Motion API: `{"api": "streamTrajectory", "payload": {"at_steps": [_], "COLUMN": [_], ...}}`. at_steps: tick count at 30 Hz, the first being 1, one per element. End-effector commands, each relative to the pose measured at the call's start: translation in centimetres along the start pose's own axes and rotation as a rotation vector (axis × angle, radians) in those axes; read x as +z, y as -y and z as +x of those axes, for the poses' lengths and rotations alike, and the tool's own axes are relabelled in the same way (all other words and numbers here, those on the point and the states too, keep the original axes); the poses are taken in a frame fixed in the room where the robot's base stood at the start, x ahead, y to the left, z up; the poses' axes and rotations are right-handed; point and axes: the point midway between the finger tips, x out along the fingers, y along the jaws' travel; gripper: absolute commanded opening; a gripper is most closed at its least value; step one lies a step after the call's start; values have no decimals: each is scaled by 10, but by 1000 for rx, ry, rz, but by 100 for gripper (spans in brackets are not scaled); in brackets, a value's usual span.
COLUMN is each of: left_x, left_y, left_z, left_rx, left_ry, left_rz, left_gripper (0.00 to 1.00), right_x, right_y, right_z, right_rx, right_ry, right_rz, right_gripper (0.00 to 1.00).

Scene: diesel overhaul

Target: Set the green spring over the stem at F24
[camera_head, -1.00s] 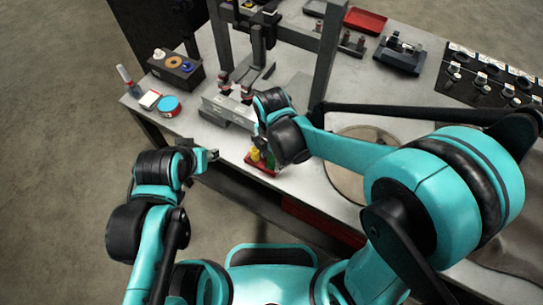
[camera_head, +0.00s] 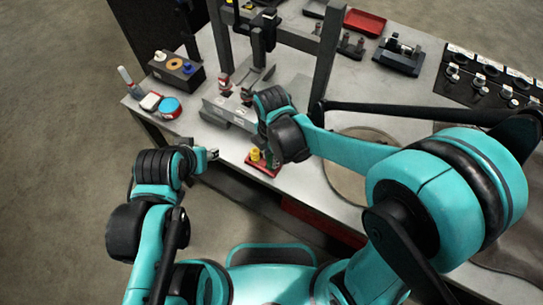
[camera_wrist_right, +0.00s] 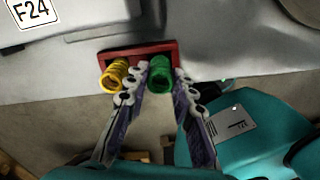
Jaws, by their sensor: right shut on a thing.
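The green spring (camera_wrist_right: 160,75) stands at the right end of a small red tray (camera_wrist_right: 139,50), beside a yellow spring (camera_wrist_right: 114,75), in the right wrist view. My right gripper (camera_wrist_right: 159,84) is shut on the green spring, a finger on each side. In the head view my right wrist mostly hides the green spring; the yellow spring (camera_head: 255,154) and the tray rim (camera_head: 262,169) show. The F24 label (camera_wrist_right: 32,11) is on a pale metal block at the upper left; no stem shows there. My left gripper (camera_head: 211,155) is left of the tray, its fingers too small to read.
The metal block (camera_head: 228,112) sits behind the tray, with upright parts (camera_head: 225,84) on it. A dark frame post (camera_head: 325,60) rises to the right of my right wrist. A black box (camera_head: 174,68) and small containers (camera_head: 169,107) stand at left.

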Motion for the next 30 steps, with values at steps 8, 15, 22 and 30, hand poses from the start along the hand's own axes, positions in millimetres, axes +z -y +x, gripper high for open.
{"api": "streamTrajectory", "payload": {"at_steps": [8, 15, 22, 30], "left_x": [-8, -14, -19, -26], "left_y": [0, 0, 0, 0], "left_z": [-11, -19, -27, -36], "left_rx": [0, 0, 0, 0], "left_ry": [0, 0, 0, 0], "left_rz": [0, 0, 0, 0], "left_gripper": [45, 45, 45, 45], "right_x": [0, 0, 0, 0], "right_y": [0, 0, 0, 0], "right_z": [-17, -29, -42, -56], "right_rx": [0, 0, 0, 0], "right_ry": [0, 0, 0, 0], "right_rz": [0, 0, 0, 0], "right_gripper": [0, 0, 0, 0]}}
